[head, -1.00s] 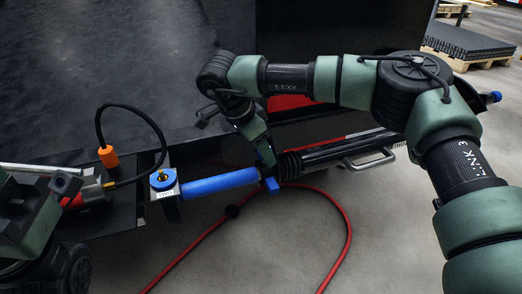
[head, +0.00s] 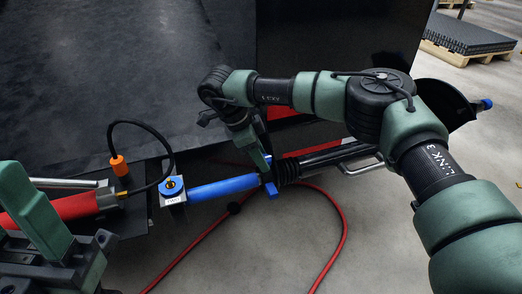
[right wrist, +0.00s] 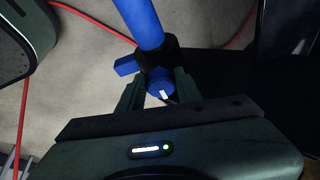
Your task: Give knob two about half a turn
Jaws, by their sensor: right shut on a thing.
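A blue knob (right wrist: 160,83) with a white mark sits at the near end of a blue bar (right wrist: 140,22) in the right wrist view; a small blue lever (right wrist: 127,66) sticks out beside it. My right gripper (right wrist: 160,90) is shut on the knob, one finger on each side. In the head view my right gripper (head: 266,172) is at the right end of the blue bar (head: 225,187). A white label, apparently reading TWO, is on the block (head: 171,198) at the bar's left end. My left arm is at the lower left; its jaw state is unclear.
A red cylinder (head: 68,206) and an orange fitting (head: 118,165) with a black cable lie left of the bar. A black bellows and shaft (head: 318,158) with a metal handle (head: 362,165) continue right. A red hose (head: 340,235) loops on the floor. A dark panel (head: 100,80) stands behind.

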